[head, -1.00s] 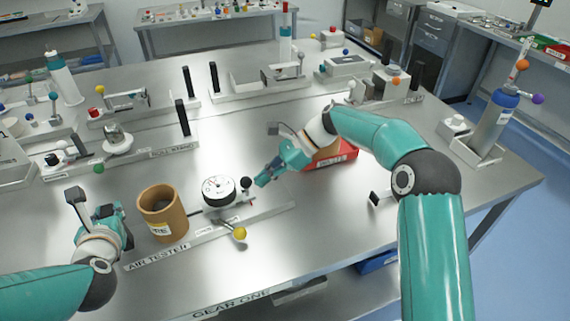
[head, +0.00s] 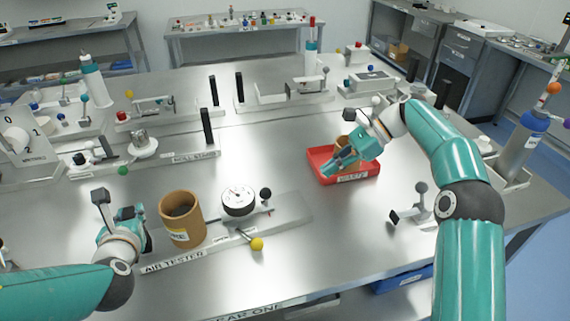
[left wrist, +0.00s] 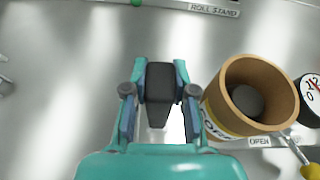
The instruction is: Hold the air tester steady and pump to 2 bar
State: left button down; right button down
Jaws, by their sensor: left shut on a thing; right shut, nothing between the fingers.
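The air tester is a flat grey base (head: 290,215) with a round white-faced gauge (head: 238,200), a dark ball knob (head: 265,194) and a yellow-knobbed lever (head: 256,243). The gauge reading is too small to tell. A brown hollow cylinder (head: 178,230) stands at its left end and also shows in the left wrist view (left wrist: 216,105). My left gripper (head: 135,218) is left of the cylinder, shut on a dark handle (left wrist: 160,88) between its fingers. My right gripper (head: 335,168) is shut and empty, over the red tray, apart from the tester.
The red tray (head: 315,172) holds a brown piece (head: 345,142). A small stand with a grey ball top (head: 421,188) is right of it. The roll stand (head: 180,157) lies behind the tester. Bare table lies in front of the tray.

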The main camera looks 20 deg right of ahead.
dwell(0.3)
jog(key=c, duration=1.4)
grip_release()
jog(key=shift+f, duration=0.15)
jog(key=o, duration=0.6)
jog(key=d+f+h, duration=0.1)
jog(key=d+f+n+h, duration=0.1)
jog(key=d+f+h, duration=0.1)
jog(key=shift+s+n, duration=0.25)
jog(key=shift+n, duration=0.05)
jog(key=n+h, duration=0.6)
jog(key=n, duration=0.1)
send_near(267, 190)
jog(key=shift+t, duration=0.4)
jog(key=f, duration=0.6)
jog(key=a+f, duration=0.1)
jog(key=f, duration=0.3)
jog(key=shift+w, duration=0.4)
grip_shut()
